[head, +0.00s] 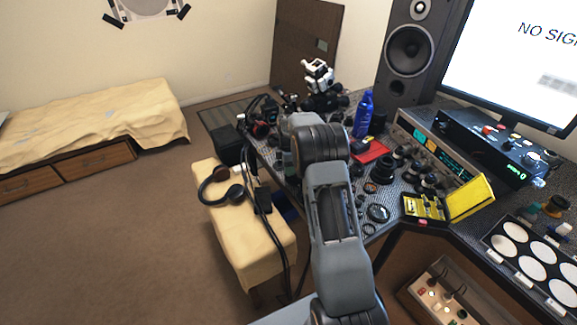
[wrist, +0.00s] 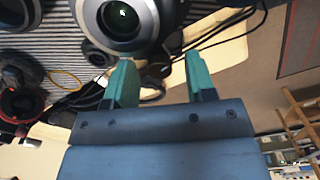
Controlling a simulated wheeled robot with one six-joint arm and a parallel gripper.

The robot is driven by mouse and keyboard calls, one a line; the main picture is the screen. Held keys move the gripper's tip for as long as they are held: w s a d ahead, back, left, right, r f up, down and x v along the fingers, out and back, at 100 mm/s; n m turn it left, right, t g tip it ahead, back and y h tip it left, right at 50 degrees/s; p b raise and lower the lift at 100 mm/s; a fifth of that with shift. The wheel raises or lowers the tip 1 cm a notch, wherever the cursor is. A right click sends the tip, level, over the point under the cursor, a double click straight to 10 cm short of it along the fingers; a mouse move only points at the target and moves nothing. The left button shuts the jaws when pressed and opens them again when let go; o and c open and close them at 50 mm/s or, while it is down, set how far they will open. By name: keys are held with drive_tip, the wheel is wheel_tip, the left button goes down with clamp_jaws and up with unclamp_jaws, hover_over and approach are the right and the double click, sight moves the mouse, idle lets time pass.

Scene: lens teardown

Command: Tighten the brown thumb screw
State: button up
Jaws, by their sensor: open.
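My gripper (wrist: 160,56) shows in the wrist view, its two green fingers spread apart with nothing clearly held between them. A large lens or camera part (wrist: 124,16) with a dark glass centre and silvery ring lies just beyond the fingertips, up and to the left. I cannot clearly make out the brown thumb screw; small dark and brownish shapes between the fingers are too blurred to name. In the head view my own arm hides the gripper and part of the workbench (head: 347,228).
Lens parts, a blue bottle (head: 363,114), a red tray (head: 371,151) and an open yellow case (head: 470,198) crowd the bench. Headphones (head: 221,186) lie on a cloth-covered seat (head: 262,237) with cables hanging beside it. The carpet at left is clear.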

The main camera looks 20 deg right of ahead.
wheel_tip(320, 180, up, 14)
idle(0.6)
drive_tip(key=shift+f, duration=0.1)
